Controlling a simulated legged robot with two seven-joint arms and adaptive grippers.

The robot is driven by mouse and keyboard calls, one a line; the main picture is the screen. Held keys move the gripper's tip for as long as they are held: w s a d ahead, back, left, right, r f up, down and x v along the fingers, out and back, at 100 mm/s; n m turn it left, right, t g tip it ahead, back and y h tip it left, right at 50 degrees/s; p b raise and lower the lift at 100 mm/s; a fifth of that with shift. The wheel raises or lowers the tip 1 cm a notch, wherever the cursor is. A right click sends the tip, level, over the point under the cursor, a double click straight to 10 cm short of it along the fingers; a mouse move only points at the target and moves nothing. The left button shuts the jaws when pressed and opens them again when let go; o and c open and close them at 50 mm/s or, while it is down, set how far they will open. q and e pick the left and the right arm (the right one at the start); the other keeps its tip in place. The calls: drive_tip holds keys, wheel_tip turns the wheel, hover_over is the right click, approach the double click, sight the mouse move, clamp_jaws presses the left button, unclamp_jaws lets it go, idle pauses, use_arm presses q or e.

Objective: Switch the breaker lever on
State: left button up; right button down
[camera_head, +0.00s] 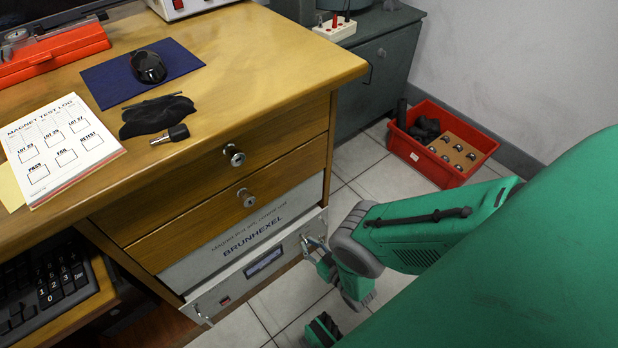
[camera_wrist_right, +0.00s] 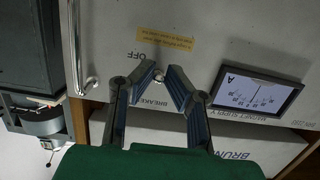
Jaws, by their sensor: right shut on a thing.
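The breaker lever (camera_wrist_right: 158,76) is a small metal toggle on the grey front panel of the magnet supply (camera_wrist_right: 225,25), seen in the wrist view. It stands between the printed words OFF and BREAKER. My right gripper (camera_wrist_right: 164,73) has its two fingers around the lever and is shut on it. In the head view the same panel (camera_head: 225,292) is low in the desk, below the drawers. My right gripper (camera_head: 316,250) is at its right end, where the lever is too small and covered to make out. My left gripper is not in view.
A metal handle (camera_head: 304,247) stands at the panel's right end, close to my right gripper. The wooden desk (camera_head: 265,60) with two drawers overhangs the panel. A red crate (camera_head: 424,170) of parts sits on the tiled floor behind my right arm.

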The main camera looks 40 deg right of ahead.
sight(304, 238)
wheel_tip(304, 238, up, 2)
drive_tip(key=g+p, duration=0.2)
drive_tip(key=p, duration=0.1)
drive_tip(key=shift+g, duration=0.4)
drive_tip(key=g, duration=0.1)
drive_tip(key=g+p, duration=0.1)
drive_tip(key=shift+w+r+g+p, duration=0.2)
drive_tip(key=shift+r+g+p, duration=0.1)
drive_tip(key=shift+w+r+g+h, duration=0.1)
drive_tip(key=shift+r+g+h, duration=0.15)
drive_tip(key=shift+g, duration=0.45)
drive_tip(key=shift+w+r+g+h, duration=0.2)
drive_tip(key=shift+g+h, duration=0.05)
drive_tip(key=shift+g, duration=0.85)
drive_tip(key=c, duration=1.6)
unclamp_jaws()
drive_tip(key=shift+s, duration=0.15)
drive_tip(key=v, duration=1.1)
drive_tip(key=shift+r, duration=0.35)
